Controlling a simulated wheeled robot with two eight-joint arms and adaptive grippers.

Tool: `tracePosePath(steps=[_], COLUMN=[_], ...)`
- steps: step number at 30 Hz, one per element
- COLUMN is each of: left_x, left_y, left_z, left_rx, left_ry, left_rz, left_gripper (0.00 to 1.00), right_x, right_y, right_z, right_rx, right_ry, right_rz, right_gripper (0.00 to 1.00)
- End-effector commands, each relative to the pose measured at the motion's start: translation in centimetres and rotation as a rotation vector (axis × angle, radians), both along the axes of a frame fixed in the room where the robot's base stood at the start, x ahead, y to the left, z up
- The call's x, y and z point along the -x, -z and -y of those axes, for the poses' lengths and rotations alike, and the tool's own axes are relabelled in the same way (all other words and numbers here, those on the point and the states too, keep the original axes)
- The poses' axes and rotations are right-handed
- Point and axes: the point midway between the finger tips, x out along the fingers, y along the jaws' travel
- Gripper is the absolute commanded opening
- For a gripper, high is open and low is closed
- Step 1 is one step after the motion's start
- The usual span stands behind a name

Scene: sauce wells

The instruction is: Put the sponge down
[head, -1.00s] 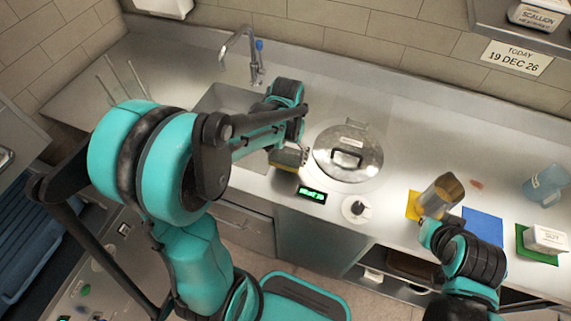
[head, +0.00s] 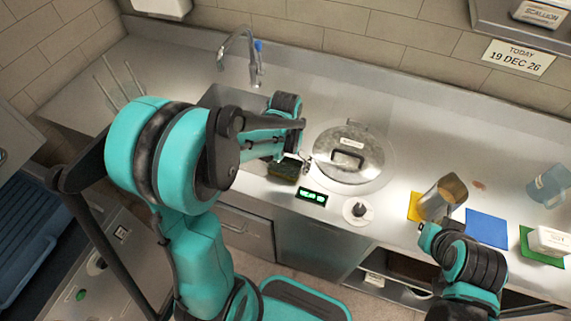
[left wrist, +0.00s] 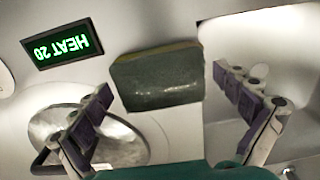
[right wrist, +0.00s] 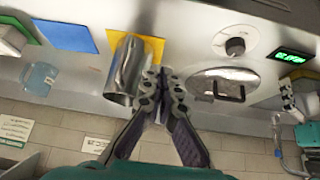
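The sponge (head: 284,171), dark green with a thin yellowish layer, lies on the steel counter just left of the lidded pot. In the left wrist view the sponge (left wrist: 157,80) sits between my left gripper's spread fingers (left wrist: 162,82), with clear gaps on both sides. My left gripper is open and empty, above the counter; in the head view its own arm partly covers it. My right gripper (right wrist: 160,76) is shut, its fingertips close together beside a metal jug (right wrist: 124,72). I see nothing between those fingers.
The lidded pot (head: 348,157), the green HEAT display (head: 311,196) and a knob (head: 357,209) are close to the sponge. The sink (head: 222,97) and faucet (head: 250,55) are behind the left arm. Yellow, blue (head: 486,228) and green mats lie at right.

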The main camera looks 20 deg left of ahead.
Motion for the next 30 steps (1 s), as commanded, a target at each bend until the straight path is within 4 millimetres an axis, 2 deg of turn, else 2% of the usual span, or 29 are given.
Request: tracePosePath(steps=[8,11,21,25,30], left_x=[0.0,0.0,0.0,0.0,0.3], left_y=[-0.5,-2.0,-9.4,-11.3,-12.5], left_z=[0.0,0.0,0.0,0.0,0.1], left_rx=[0.000,0.000,0.000,0.000,-0.001], left_ry=[0.000,0.000,0.000,0.000,0.001], left_rz=[0.000,0.000,0.000,0.000,0.011], left_gripper=[1.00,1.00,1.00,1.00,1.00], right_x=[0.0,0.0,0.0,0.0,0.0], right_y=[-0.5,-1.0,-3.5,-3.9,-4.1], right_z=[0.0,0.0,0.0,0.0,0.0], right_rx=[0.000,0.000,0.000,0.000,0.000], right_ry=[0.000,0.000,0.000,0.000,0.000], right_rz=[0.000,0.000,0.000,0.000,0.000], right_gripper=[0.00,0.00,0.00,0.00,0.00])
